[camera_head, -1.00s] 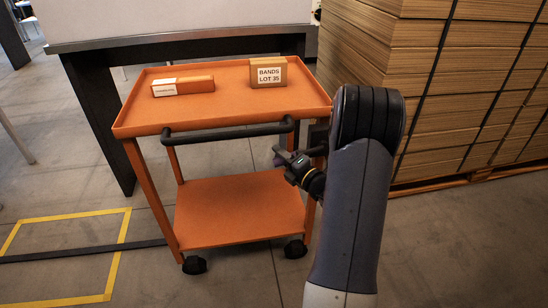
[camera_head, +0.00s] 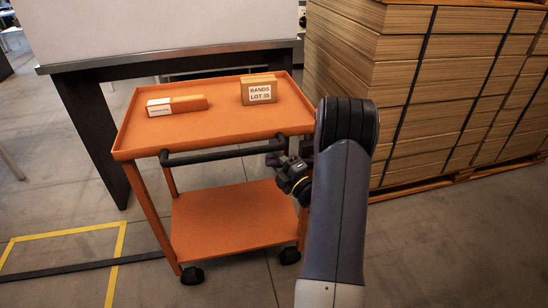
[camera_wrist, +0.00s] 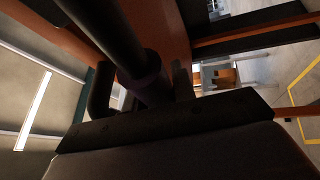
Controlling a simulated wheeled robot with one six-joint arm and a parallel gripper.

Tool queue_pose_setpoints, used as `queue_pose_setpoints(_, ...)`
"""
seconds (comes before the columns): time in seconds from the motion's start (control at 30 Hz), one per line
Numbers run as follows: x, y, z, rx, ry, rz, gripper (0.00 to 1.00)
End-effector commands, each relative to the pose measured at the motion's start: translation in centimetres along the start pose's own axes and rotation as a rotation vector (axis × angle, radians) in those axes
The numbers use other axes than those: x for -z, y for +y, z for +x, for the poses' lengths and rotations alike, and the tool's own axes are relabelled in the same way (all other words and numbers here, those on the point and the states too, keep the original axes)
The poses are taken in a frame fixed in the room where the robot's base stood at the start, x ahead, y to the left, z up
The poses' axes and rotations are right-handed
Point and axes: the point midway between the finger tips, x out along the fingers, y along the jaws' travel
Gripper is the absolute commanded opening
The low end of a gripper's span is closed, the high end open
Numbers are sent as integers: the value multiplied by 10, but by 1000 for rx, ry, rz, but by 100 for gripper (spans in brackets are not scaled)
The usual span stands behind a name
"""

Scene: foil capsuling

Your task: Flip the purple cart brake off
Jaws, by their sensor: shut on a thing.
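The orange cart (camera_head: 215,138) stands in front of me, with a black push handle (camera_head: 215,155) along its near side. My gripper (camera_head: 277,161) is at the right end of that handle, just below the bar. It is shut on a dark purple part, which I take for the brake (camera_head: 273,160); little of it shows in the head view. In the wrist view a dark bar with a purple-tinted collar (camera_wrist: 150,75) runs between my fingers (camera_wrist: 142,95). The brake's exact angle is hard to tell.
A box labelled BANDS LOT 35 (camera_head: 258,90) and a longer orange and white box (camera_head: 177,105) lie on the cart's top tray. The lower shelf (camera_head: 225,220) is empty. Stacked cardboard (camera_head: 440,90) stands at right, a dark-legged table (camera_head: 90,120) behind.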

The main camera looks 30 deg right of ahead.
Motion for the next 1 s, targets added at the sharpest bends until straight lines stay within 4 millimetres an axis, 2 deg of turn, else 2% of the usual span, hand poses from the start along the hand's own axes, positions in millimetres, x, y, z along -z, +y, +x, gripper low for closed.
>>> queue_pose_setpoints(0.23,0,0,0,-1,0,-1,0)
queue_pose_setpoints(0.27,0,0,0,-1,0,-1,28)
queue_pose_setpoints(0.5,0,0,0,0,0,-1,47)
queue_pose_setpoints(0.8,0,0,-4,1,-1,-1,47)
queue_pose_setpoints(0.87,-1,0,-10,3,-3,0,47)
queue_pose_setpoints(1.0,-2,1,-34,2,-7,1,47)
